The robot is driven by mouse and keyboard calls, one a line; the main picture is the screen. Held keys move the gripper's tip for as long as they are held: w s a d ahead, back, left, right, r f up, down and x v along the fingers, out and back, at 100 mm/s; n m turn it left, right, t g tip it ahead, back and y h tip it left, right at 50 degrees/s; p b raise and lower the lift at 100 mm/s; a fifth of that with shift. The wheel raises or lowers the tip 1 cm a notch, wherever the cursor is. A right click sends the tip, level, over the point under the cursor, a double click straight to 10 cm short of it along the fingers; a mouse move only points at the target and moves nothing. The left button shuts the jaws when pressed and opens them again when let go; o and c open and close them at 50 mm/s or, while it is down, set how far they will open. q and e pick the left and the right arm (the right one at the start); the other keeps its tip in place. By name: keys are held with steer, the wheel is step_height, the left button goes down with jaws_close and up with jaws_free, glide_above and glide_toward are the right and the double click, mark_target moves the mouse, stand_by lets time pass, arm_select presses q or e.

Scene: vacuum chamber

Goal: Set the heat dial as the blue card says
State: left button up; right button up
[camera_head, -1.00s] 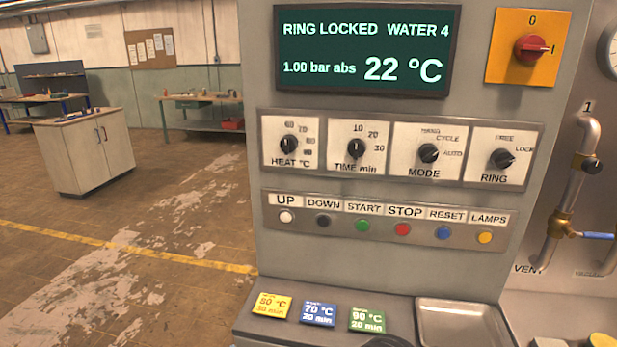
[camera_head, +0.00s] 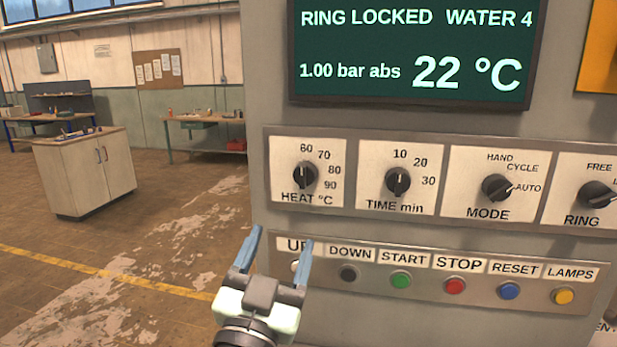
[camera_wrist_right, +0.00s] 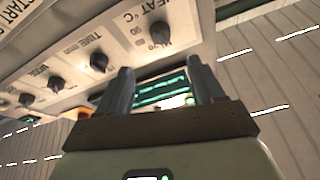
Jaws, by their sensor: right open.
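The heat dial (camera_head: 304,175) is a black knob on a white plate marked 60, 70, 80 and 90. Its pointer looks roughly upright, near the 60 mark. In the right wrist view the dial (camera_wrist_right: 160,33) shows beyond the fingertips. My right gripper (camera_head: 280,240) is open and empty, below and a little left of the dial, apart from it. Its open fingers (camera_wrist_right: 160,68) also show in the wrist view. The blue card is out of view now; a second ago it read 70 °C, 20 min. My left gripper is not in view.
The time dial (camera_head: 398,181), mode dial (camera_head: 496,187) and ring dial (camera_head: 597,194) sit to the right. A row of buttons, including the green START button (camera_head: 401,280), runs below. The screen (camera_head: 410,55) shows 22 °C and RING LOCKED. Open floor lies left.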

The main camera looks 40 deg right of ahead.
mark_target(302, 182)
steer(key=p+x, duration=0.2)
steer(key=x, duration=1.1)
steer(key=shift+w+d+r, duration=0.1)
steer(key=shift+d+r, duration=0.05)
steer(key=shift+r, duration=0.05)
steer(key=c, duration=1)
